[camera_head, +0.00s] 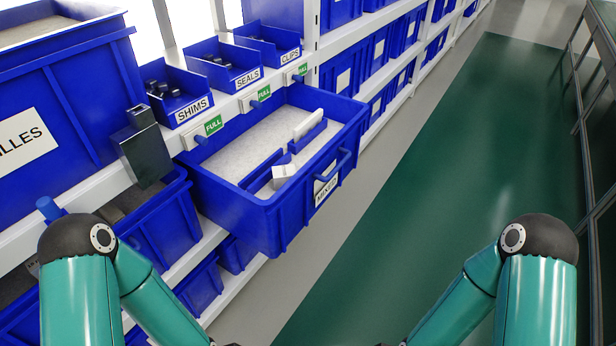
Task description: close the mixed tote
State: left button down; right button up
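The mixed tote (293,214) is a blue bin pulled out of the shelf row into the aisle, with its label and a blue handle (333,172) on the front wall. Its floor is pale, and inside lie a white block (283,173), a long white piece (308,124) and blue dividers. Both of my arms show at the bottom, left and right, bent with the forearms running down out of the frame. My grippers are outside the picture, and neither arm touches the tote.
Small bins for shims (178,92), seals (222,64) and clips (268,43) stand on the shelf above, with green FULL tags below them. A dark grey box (143,153) hangs at the shelf edge on the left. The green aisle floor (440,180) is clear; a glass-panelled frame borders its right.

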aim_at(231, 176)
jog(key=z, duration=0.15)
jog(key=i, duration=0.9)
jog(key=u, duration=0.2)
jog(key=k, duration=0.9)
jog(key=z, duration=0.2)
jog(key=i, duration=0.9)
jog(key=u, duration=0.05)
